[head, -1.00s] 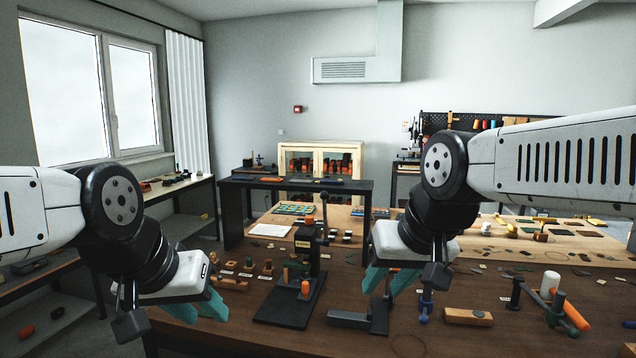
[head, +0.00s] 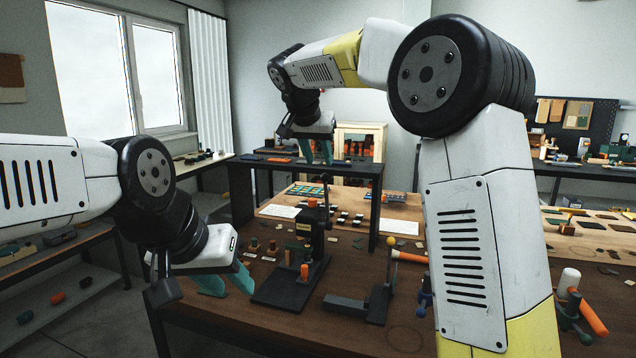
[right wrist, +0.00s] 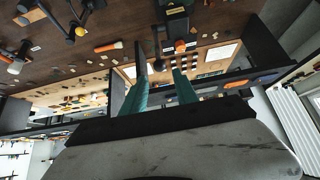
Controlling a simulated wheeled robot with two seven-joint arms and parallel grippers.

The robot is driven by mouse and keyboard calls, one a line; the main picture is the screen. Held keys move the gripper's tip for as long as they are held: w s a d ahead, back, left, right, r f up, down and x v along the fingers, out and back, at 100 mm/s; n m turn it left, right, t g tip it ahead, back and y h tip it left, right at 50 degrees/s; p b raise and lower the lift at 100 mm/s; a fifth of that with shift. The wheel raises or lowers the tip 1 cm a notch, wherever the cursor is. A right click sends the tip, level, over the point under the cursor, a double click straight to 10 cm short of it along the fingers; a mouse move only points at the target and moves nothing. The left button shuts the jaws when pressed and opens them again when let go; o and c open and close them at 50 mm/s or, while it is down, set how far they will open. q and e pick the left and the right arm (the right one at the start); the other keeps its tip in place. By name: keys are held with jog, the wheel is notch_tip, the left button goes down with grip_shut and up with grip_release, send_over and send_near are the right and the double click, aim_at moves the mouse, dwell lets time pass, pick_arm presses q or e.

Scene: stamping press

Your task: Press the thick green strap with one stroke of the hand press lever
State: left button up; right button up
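The black hand press (head: 309,238) stands on its flat base on the brown table. It has an orange knob on top, a thin dark lever (head: 326,192) rising beside it and an orange piece low at its front. A small green piece (head: 294,246) shows left of the press column; I cannot tell whether it is the thick green strap. My right gripper (head: 318,152) is raised beyond the press in the picture, near the dark raised shelf. Its teal fingers are apart and empty in the right wrist view (right wrist: 161,85). My left gripper (head: 226,281) is open and empty, left of the press base.
The dark raised shelf (head: 350,169) behind the press bears small orange and dark items. An orange-handled hammer (head: 588,315) is at the right.

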aim_at(324, 174)
jog(key=x, duration=0.7)
jog(key=shift+f, duration=0.25)
grip_shut()
jog(key=s+a+f, duration=0.2)
jog(key=s+f, duration=0.1)
jog(key=s, duration=0.2)
jog(key=shift+s, duration=0.4)
jog(key=shift+s+a+f, duration=0.25)
jog(key=shift+s+f, duration=0.6)
jog(key=shift+f, duration=0.05)
jog(key=shift+s+a+f, duration=0.25)
jog(key=shift+s+f, duration=0.65)
jog(key=shift+f, duration=0.05)
jog(key=w+d+r, duration=0.1)
jog(key=w+r, duration=0.3)
jog(key=w, duration=0.1)
jog(key=shift+d+r, duration=0.3)
jog(key=shift+r, duration=0.05)
